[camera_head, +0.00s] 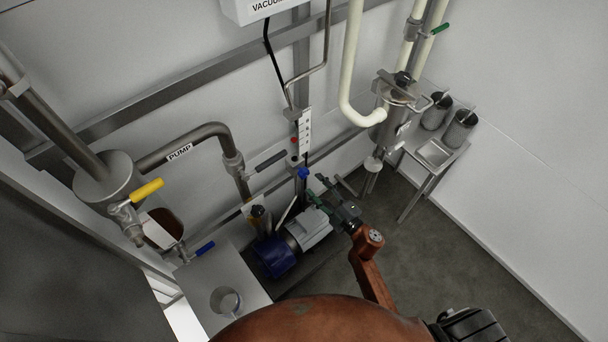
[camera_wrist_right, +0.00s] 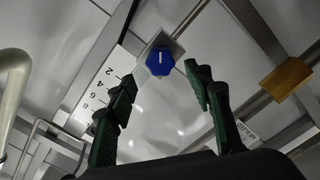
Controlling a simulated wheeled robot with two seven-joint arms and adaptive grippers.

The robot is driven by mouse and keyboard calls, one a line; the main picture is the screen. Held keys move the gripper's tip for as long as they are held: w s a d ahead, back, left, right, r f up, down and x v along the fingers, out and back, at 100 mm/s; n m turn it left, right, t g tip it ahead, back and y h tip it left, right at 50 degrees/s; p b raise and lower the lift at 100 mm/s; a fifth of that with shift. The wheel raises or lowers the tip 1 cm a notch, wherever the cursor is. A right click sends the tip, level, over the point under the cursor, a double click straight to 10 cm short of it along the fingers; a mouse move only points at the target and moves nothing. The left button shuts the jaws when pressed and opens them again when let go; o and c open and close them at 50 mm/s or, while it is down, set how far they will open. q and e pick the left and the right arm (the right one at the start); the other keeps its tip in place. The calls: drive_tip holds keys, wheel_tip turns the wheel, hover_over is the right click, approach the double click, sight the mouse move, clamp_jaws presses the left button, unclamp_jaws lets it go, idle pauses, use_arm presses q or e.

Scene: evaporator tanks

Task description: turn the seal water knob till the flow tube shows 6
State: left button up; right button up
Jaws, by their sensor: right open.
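The seal water knob (camera_head: 303,172) is small, blue and lobed, at the foot of the flow tube on the wall. In the right wrist view the knob (camera_wrist_right: 160,61) faces me with a pale mark on it. The flow tube's white scale plate (camera_head: 305,130) stands above the knob. A small red spot shows beside it; the reading is too small to tell. My right gripper (camera_head: 318,190) is open and empty, just short of the knob. Its green fingertips (camera_wrist_right: 162,80) are apart, either side below the knob. My left gripper is out of view.
A blue and grey pump (camera_head: 290,245) stands below the knob. A dark-handled valve (camera_head: 268,161) sits on the pipe to the left. A steel vessel (camera_head: 390,125) and a small shelf (camera_head: 436,152) stand to the right. Open floor (camera_head: 450,250) lies to the right.

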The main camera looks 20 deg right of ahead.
sight(306, 176)
drive_tip(key=b+x, duration=0.1)
drive_tip(key=x, duration=0.4)
drive_tip(key=shift+w+f, duration=0.15)
drive_tip(key=shift+w, duration=0.05)
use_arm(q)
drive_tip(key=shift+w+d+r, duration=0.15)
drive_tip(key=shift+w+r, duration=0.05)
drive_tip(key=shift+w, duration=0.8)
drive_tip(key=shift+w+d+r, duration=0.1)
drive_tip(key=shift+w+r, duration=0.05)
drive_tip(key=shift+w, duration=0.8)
use_arm(e)
drive_tip(key=shift+x, duration=0.75)
drive_tip(key=shift+c, duration=0.3)
drive_tip(key=c, duration=1.1)
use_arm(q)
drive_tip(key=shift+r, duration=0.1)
